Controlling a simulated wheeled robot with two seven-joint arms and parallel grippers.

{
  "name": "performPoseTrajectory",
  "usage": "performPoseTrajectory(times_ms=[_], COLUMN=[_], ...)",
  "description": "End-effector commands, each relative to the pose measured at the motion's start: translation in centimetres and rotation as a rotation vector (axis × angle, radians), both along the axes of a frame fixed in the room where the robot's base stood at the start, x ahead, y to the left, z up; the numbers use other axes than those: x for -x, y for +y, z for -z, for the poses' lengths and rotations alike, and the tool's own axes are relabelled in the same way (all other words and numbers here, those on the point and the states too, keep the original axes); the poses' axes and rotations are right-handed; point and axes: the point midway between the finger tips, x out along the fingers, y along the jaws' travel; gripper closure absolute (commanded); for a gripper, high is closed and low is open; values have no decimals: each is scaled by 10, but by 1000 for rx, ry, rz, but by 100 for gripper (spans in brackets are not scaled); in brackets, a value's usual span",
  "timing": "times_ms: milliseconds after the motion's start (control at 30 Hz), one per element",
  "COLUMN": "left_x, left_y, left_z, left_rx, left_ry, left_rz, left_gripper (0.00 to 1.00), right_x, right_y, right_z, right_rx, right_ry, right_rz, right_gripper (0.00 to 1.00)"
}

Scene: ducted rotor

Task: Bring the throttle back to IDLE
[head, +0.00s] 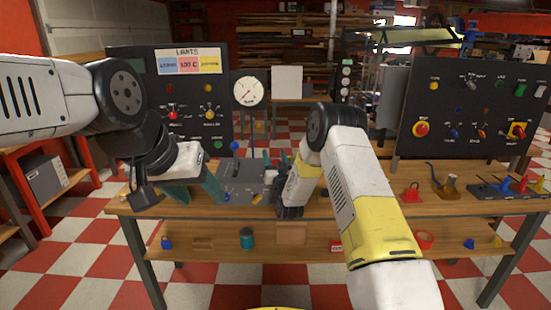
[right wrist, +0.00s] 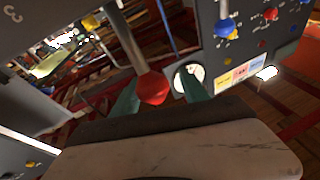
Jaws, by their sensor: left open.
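A grey control box (head: 240,192) lies on the wooden workbench. A lever with a blue knob (head: 233,146) stands at its back; a blue knob also shows in the right wrist view (right wrist: 223,27). A lever with a red knob (right wrist: 152,88) shows in the right wrist view, its metal rod running up to the left. I cannot read which lever is the throttle, nor an IDLE mark. My right gripper (right wrist: 158,92) is open, its teal fingers on either side of the red knob. In the head view its arm hides that knob. My left gripper (head: 203,192) is open and empty, left of the box.
A black panel (head: 187,135) with knobs and coloured labels stands behind on the left, with a round white dial (head: 248,92) beside it. Another black panel (head: 468,95) stands at the right. A red object (head: 411,193) and coloured levers (head: 504,187) sit on the right of the bench.

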Motion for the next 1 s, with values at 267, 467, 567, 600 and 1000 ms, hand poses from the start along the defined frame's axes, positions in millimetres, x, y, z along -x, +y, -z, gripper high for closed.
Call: performPoseTrajectory(times_ms=[267, 467, 567, 600, 1000], left_x=[0, 0, 0, 0, 0], left_y=[0, 0, 0, 0, 0], left_z=[0, 0, 0, 0, 0], left_rx=[0, 0, 0, 0, 0], left_ry=[1, 0, 0, 0, 0], left_rz=[0, 0, 0, 0, 0], left_gripper=[45, 45, 45, 45, 45], right_x=[0, 16, 33, 40, 74], right_y=[-2, -6, -9, -11, -17], right_z=[3, 9, 13, 15, 23], right_rx=[2, 3, 2, 2, 1], right_ry=[6, 9, 10, 10, 4], right_rz=[4, 3, 3, 3, 3], right_gripper=[45, 45, 45, 45, 45])
